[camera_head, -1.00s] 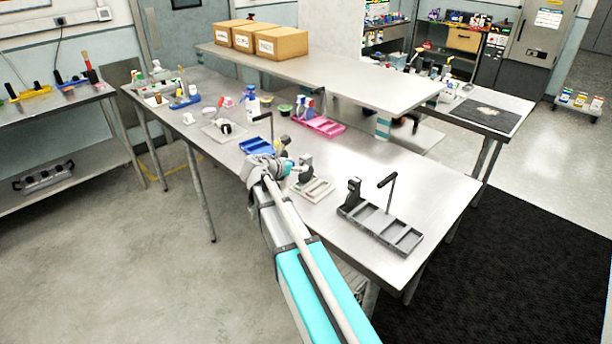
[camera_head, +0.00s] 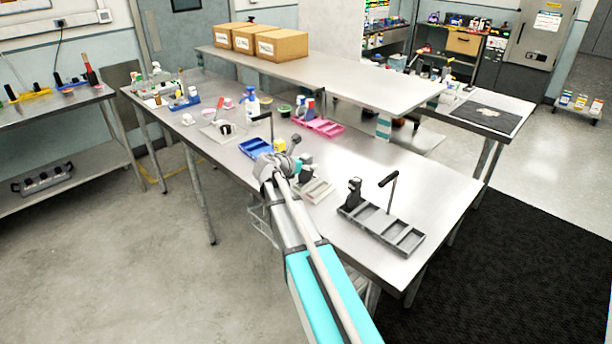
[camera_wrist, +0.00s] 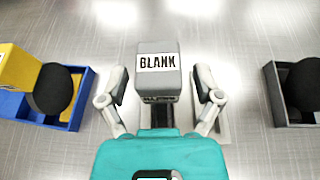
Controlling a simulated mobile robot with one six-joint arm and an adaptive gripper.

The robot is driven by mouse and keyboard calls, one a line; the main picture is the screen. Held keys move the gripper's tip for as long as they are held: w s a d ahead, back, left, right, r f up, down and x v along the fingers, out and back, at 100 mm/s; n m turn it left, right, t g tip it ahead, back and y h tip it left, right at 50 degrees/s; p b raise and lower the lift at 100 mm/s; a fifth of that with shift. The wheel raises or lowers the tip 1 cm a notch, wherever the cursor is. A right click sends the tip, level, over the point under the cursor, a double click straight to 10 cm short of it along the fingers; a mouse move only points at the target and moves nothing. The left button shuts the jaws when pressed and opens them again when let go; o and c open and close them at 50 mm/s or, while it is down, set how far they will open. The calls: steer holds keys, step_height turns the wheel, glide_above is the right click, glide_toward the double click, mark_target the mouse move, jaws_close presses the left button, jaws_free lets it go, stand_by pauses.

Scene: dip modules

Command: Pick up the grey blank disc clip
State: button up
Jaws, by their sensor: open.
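The grey blank disc clip (camera_wrist: 157,85) shows in the wrist view as a grey block with a white label reading BLANK. It stands in the middle of the picture, over a pale tray (camera_wrist: 223,125). My gripper (camera_wrist: 161,82) is open, with one dark-padded finger on each side of the clip. Gaps show between both pads and the clip. My gripper's teal body hides the near part of the tray. In the head view, my arm reaches over the table to the pale tray (camera_head: 318,191), and the gripper's fingers are hard to make out.
A blue tray (camera_wrist: 75,112) with a yellow block and black disc lies left of the clip. A dark grey tray (camera_wrist: 275,95) with a black disc lies right; in the head view it has an upright T-handle. A raised shelf (camera_head: 350,80) runs along the table's back.

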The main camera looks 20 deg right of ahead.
mark_target(307, 155)
jaws_close()
stand_by(0.3)
steer(key=shift+r, duration=0.2)
step_height(307, 155, up, 3)
steer(key=p, duration=0.3)
steer(key=shift+f, duration=0.1)
steer(key=s+a+r+p, duration=0.4)
steer(key=s+r+p, duration=0.6)
steer(key=s, duration=0.3)
steer(key=shift+s, duration=0.25)
steer(key=shift+f, duration=0.1)
